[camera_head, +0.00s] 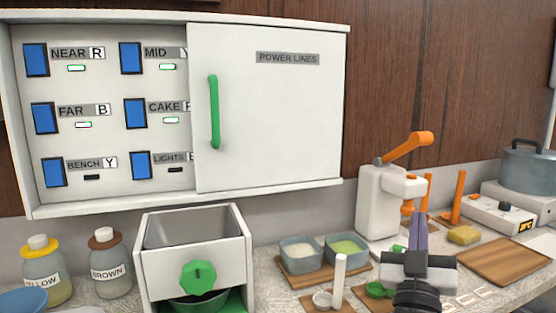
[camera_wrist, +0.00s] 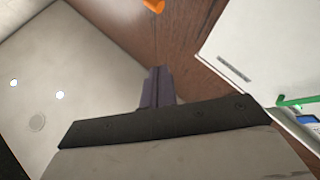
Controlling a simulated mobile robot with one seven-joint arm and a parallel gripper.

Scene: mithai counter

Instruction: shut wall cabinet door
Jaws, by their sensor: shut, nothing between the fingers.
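The white wall cabinet (camera_head: 190,208) hangs on the wood wall, its left part open to view. Its white door (camera_head: 270,120), marked POWER LINES, covers the right part and partly overlaps the labels of the middle switches. A green upright handle (camera_head: 214,112) is near the door's left edge. In the wrist view the door (camera_wrist: 265,45) shows at upper right, with the green handle (camera_wrist: 297,101) at the right edge. My gripper (camera_head: 420,222) is low and right of the cabinet, purple fingers together, pointing up, empty and apart from the door. The fingers also show in the wrist view (camera_wrist: 157,85).
Blue switches (camera_head: 45,118) fill the exposed cabinet part. Below stand a grey-white box with a green knob (camera_head: 198,277), two bottles (camera_head: 42,272), small tubs (camera_head: 302,252), and a white press with an orange lever (camera_head: 382,200). A pot (camera_head: 530,165) is far right.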

